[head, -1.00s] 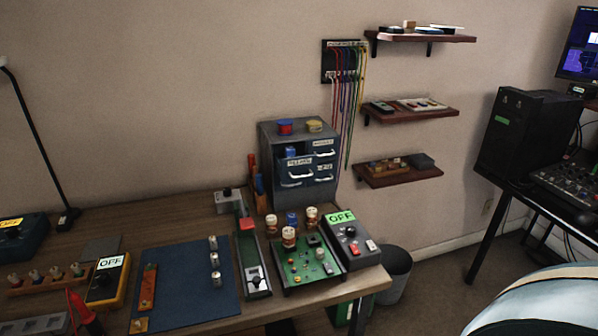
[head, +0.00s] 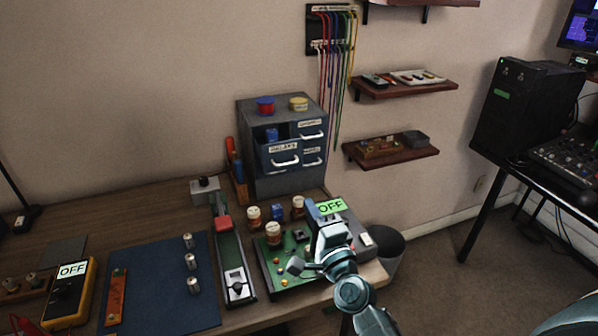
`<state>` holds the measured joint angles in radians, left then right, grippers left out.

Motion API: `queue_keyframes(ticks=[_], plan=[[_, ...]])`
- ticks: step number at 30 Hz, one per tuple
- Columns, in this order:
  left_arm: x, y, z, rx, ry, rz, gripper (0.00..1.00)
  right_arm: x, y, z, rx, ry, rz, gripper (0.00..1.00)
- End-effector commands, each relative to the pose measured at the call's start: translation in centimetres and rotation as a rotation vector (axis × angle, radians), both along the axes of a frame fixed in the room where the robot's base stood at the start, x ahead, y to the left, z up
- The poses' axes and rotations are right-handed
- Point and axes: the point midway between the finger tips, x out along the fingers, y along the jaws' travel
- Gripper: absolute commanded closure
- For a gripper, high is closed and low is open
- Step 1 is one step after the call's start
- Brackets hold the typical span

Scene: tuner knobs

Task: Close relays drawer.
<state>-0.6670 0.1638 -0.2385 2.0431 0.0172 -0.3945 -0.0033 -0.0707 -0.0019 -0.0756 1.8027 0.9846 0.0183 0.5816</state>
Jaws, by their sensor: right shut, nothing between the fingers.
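The small grey-blue drawer cabinet (head: 245,125) stands at the back of the desk. Its left drawer (head: 284,159), whose white label appears to read relays, is pulled out, with a pale handle on its front. A blue part (head: 271,135) shows above the open drawer. My right gripper (head: 311,206) is shut and empty. It is in front of and below the drawer, to its right, over the green circuit board and the grey OFF box, apart from the drawer. My left gripper is not in view.
Tan-capped jars (head: 253,217) and a green circuit board (head: 272,262) stand in front of the cabinet. The grey box with the OFF label (head: 330,207) is partly hidden by my gripper. Upright tool handles (head: 236,172) stand left of the cabinet. Shelves (head: 400,153) hang at right.

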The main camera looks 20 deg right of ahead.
Motion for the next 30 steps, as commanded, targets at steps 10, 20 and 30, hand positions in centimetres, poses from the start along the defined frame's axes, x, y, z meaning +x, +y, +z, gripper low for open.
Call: queue_keyframes(ticks=[10, 20, 30], plan=[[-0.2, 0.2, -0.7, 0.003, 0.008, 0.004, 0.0, 7.4, 0.5, 1.3, -0.001, -0.002, 0.001, 1.0], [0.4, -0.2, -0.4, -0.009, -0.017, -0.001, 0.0, 11.2, 0.7, 1.9, -0.003, 0.0, 0.0, 1.0], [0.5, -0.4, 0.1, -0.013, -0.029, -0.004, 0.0, 11.4, 0.7, 2.0, -0.004, 0.001, 0.0, 1.0]])
